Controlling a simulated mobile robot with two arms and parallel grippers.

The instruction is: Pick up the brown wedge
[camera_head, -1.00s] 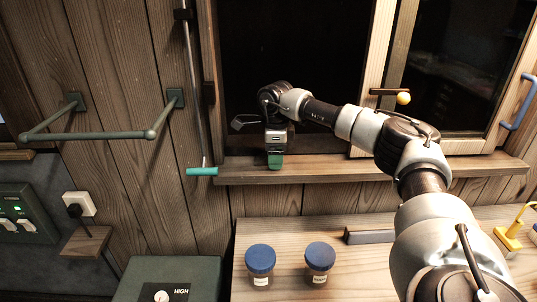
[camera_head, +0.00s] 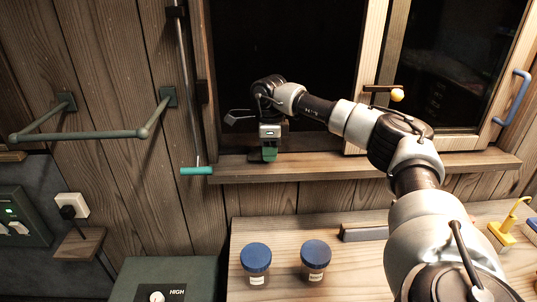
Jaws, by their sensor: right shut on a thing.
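My right gripper (camera_head: 269,154) is at the window sill (camera_head: 350,167), near its left end, with its jaws pointing down. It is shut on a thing. The green fingertips cover most of what lies between them, so I cannot make out the shape of the brown wedge. No brown wedge shows clearly elsewhere in view. My left gripper is not in view.
Two blue-lidded jars (camera_head: 257,262) (camera_head: 316,258) stand on the wooden counter (camera_head: 290,230), with a grey bar (camera_head: 364,233) behind. A teal-handled rod (camera_head: 197,171) hangs left of the window. A green rail (camera_head: 90,134) juts from the left wall.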

